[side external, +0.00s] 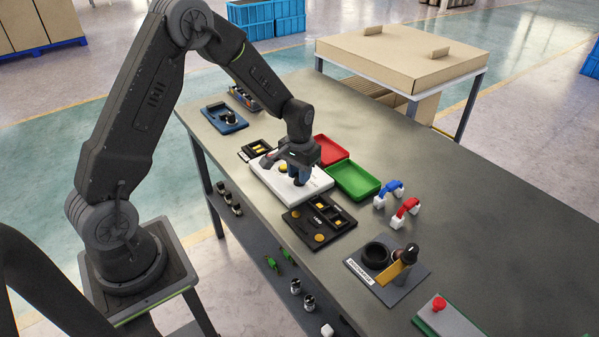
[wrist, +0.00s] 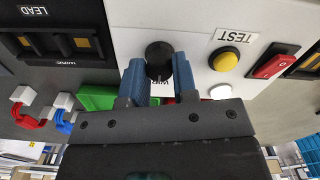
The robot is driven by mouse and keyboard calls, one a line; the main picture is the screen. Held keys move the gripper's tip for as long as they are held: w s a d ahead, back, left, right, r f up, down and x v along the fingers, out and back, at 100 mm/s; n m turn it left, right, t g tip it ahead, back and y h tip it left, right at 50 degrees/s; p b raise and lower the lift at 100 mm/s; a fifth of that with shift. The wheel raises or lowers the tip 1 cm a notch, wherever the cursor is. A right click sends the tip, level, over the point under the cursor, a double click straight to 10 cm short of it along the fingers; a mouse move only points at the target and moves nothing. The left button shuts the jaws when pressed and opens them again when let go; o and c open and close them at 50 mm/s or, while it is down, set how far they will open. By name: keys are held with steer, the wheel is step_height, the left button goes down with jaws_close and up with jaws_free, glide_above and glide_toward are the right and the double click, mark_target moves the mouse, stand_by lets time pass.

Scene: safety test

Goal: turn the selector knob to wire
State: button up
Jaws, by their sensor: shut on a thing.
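The selector knob (wrist: 159,55) is black and round and stands on the white panel (wrist: 205,25). In the wrist view my gripper (wrist: 159,80) has its two blue fingers on either side of the knob, shut on it. A label at the knob's foot is mostly covered by the knob and fingers, with only a letter or so showing. Which way the knob points I cannot tell. In the side view my gripper (side external: 299,172) reaches down onto the white panel (side external: 262,180), and the knob is hidden there.
The panel also bears a yellow button (wrist: 226,61) by a TEST label and a red rocker switch (wrist: 273,66). A black LEAD block (side external: 318,222) lies beside it. Red (side external: 331,150) and green (side external: 354,182) trays stand behind. A black dish fixture (side external: 377,254) stands toward the front right.

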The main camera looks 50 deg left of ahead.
steer(key=o, duration=0.9)
step_height(320, 180, up, 14)
steer(key=shift+f, duration=0.1)
steer(key=s+d+r+m+t, duration=0.25)
steer(key=s+d+r, duration=0.45)
steer(key=s+r, duration=0.35)
steer(key=s+d+t, duration=0.1)
steer(key=s, duration=0.3)
steer(key=s+d+t, duration=0.1)
steer(key=s, duration=0.3)
steer(key=s+d+t, duration=0.1)
steer(key=s, duration=0.3)
steer(key=shift+s+d+f+m, duration=0.15)
steer(key=shift+d+m, duration=0.1)
steer(key=shift+d, duration=0.15)
